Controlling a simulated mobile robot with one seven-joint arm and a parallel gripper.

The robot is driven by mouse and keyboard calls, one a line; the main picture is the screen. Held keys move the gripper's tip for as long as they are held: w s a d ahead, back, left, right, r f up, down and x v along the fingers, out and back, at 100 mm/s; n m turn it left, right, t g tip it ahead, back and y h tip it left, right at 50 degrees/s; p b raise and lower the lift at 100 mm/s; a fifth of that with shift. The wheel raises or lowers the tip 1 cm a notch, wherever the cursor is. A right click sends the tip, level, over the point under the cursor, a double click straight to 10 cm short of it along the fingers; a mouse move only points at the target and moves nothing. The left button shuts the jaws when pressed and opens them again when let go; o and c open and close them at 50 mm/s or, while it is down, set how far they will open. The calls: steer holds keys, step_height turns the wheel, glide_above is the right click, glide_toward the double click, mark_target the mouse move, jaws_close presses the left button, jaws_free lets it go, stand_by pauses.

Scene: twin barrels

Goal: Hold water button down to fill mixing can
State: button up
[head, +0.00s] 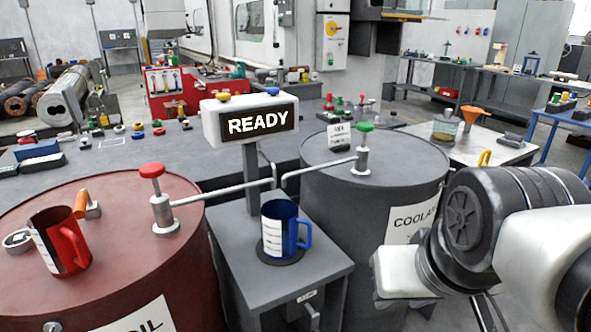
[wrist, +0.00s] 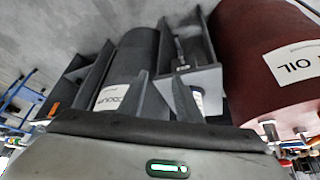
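A blue mug-shaped can (head: 283,230) with a white marked scale stands upright on a dark disc on the grey stand (head: 265,285) between the two barrels. Behind it a post carries a white box with a screen (head: 258,122) reading READY. A yellow button (head: 223,96) and a blue button (head: 272,91) sit on top of the box; neither has a label I can read. My gripper (head: 402,275) is at the lower right, in front of the coolant barrel, apart from the can and buttons.
A red oil barrel (head: 115,230) with a red-knobbed valve (head: 160,200) and a red can (head: 62,240) is at left. A grey coolant barrel (head: 375,185) with a green-knobbed valve (head: 363,145) is at right. Thin spouts from both valves run toward the stand.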

steer(key=shift+c, duration=0.4)
jaws_close()
stand_by(1.4)
